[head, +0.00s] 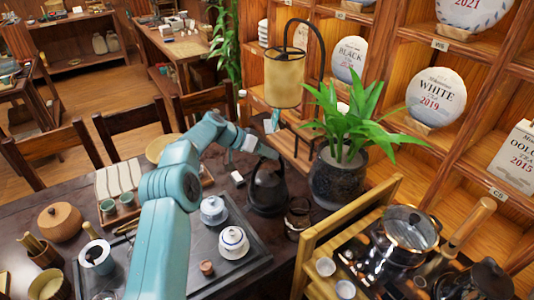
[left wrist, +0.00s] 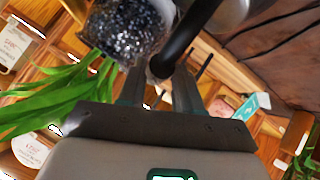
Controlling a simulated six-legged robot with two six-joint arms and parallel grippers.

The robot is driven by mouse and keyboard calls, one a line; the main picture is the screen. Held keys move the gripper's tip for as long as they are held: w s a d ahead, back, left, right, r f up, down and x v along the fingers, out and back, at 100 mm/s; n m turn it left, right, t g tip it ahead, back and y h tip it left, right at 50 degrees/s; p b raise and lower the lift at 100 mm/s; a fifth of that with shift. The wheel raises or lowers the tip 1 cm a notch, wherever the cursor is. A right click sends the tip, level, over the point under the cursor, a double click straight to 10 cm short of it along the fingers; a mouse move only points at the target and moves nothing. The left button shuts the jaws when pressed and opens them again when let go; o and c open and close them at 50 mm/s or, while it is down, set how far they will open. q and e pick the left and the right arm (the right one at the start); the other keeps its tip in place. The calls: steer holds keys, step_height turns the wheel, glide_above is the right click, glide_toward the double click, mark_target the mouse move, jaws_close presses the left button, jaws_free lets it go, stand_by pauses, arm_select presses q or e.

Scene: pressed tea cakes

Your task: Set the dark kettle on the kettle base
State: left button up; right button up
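The dark kettle (head: 268,190) is upright at the right edge of the dark tea tray, its arched handle on top. My left gripper (head: 270,153) reaches over to the top of that handle. In the left wrist view, the black kettle handle (left wrist: 187,38) runs down between the two fingertips of my left gripper (left wrist: 160,75), which look closed on it. I cannot tell whether the kettle rests on something or hangs slightly above it. I cannot make out the kettle base. My right gripper is not in view.
The plant pot (head: 338,180) stands close right of the kettle, with a lantern (head: 285,78) behind. A glass cup (head: 298,218) is near its front right. The tea tray (head: 262,252) holds lidded cups (head: 233,242). A wooden stand (head: 318,238) is further right.

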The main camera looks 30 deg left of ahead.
arm_select(q)
steer(key=shift+f, duration=0.1)
steer(key=shift+s+a+f, duration=0.1)
steer(key=v, duration=1.1)
stand_by(0.4)
stand_by(0.4)
